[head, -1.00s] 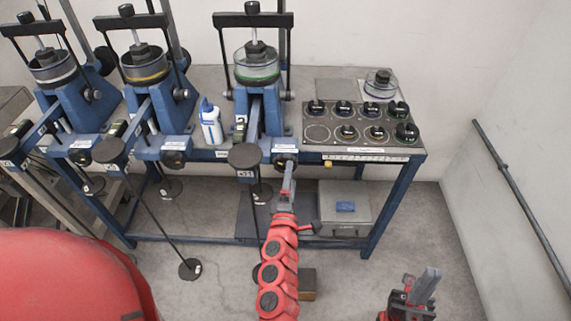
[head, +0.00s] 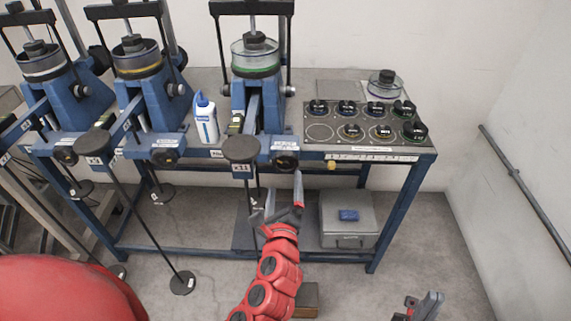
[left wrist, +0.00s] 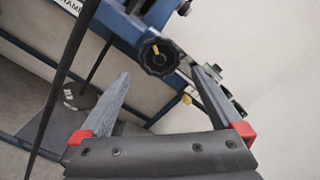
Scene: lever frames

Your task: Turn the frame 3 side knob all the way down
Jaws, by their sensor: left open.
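The side knob (head: 285,162), black and round, is on the front of the rightmost blue lever frame (head: 258,112); I cannot read its frame number. In the left wrist view the knob (left wrist: 160,58) shows a yellow mark at its upper edge. My left gripper (head: 285,182) is open just below and in front of the knob. In the left wrist view its fingers (left wrist: 160,76) are spread, with the knob beyond the gap between them, apparently not touched. My right gripper (head: 430,304) is low at the bottom right, partly cut off and away from the bench.
A long lever with a black round pad (head: 241,149) stands left of the knob. A yellow knob (head: 331,165) is under the bench edge to the right. A white bottle (head: 205,120) and a board of round dials (head: 320,133) are on the bench. A grey box (head: 349,232) is below.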

